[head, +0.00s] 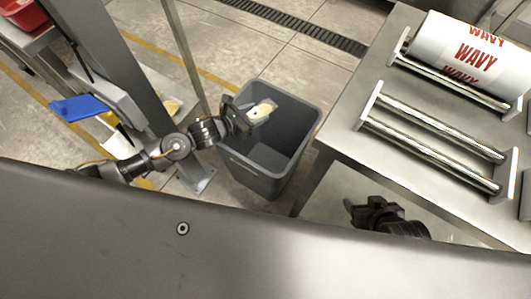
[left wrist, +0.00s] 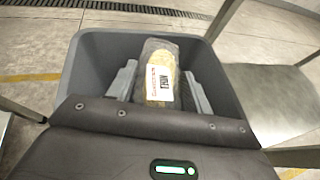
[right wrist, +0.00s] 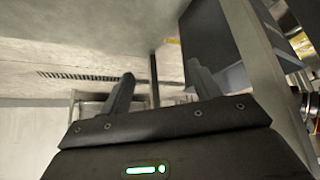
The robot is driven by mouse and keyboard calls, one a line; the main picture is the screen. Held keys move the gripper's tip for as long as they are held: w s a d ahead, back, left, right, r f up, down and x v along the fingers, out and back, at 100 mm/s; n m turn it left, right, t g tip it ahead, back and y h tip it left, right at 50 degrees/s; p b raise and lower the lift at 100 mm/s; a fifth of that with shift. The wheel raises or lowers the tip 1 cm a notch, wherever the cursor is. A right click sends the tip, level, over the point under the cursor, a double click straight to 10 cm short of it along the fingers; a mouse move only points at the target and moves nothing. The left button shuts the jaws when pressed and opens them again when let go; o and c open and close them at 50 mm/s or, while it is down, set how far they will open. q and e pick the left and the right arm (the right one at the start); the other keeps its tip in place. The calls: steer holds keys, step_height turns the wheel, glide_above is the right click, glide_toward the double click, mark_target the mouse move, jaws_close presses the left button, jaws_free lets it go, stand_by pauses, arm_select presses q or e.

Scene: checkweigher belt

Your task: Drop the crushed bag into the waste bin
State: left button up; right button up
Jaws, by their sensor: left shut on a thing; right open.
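The bag (head: 262,109) is a small yellowish packet with a white label. In the left wrist view the bag (left wrist: 159,72) sits between the two fingers, its label facing the camera. My left gripper (head: 250,113) is shut on it and holds it over the opening of the grey waste bin (head: 262,183). The bin (left wrist: 90,75) surrounds the bag in the left wrist view. How far the bag is above the rim is hard to tell. My right gripper (head: 350,208) is open and empty beside the steel table; its fingers (right wrist: 157,95) also show in the right wrist view.
A steel table (head: 345,120) stands right of the bin, with metal rollers (head: 430,145) and a white film roll marked WAVY (head: 470,55). A grey post (head: 125,85) and a blue panel (head: 78,108) are at left. A floor drain (head: 295,25) lies behind.

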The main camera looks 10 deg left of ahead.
arm_select(q)
steer(key=o, duration=1.1)
steer(key=p+v, duration=0.1)
steer(key=v, duration=0.9)
steer(key=shift+s+a+r, duration=0.2)
steer(key=shift+s+a, duration=0.05)
arm_select(e)
steer(key=s+d+g, duration=0.1)
steer(key=s+f+g, duration=0.1)
steer(key=s, duration=0.1)
steer(key=s+d+g+h, duration=0.1)
steer(key=shift+s+d+f+m, duration=0.15)
steer(key=shift+s+d+m, duration=0.2)
steer(key=shift+s+m, duration=0.05)
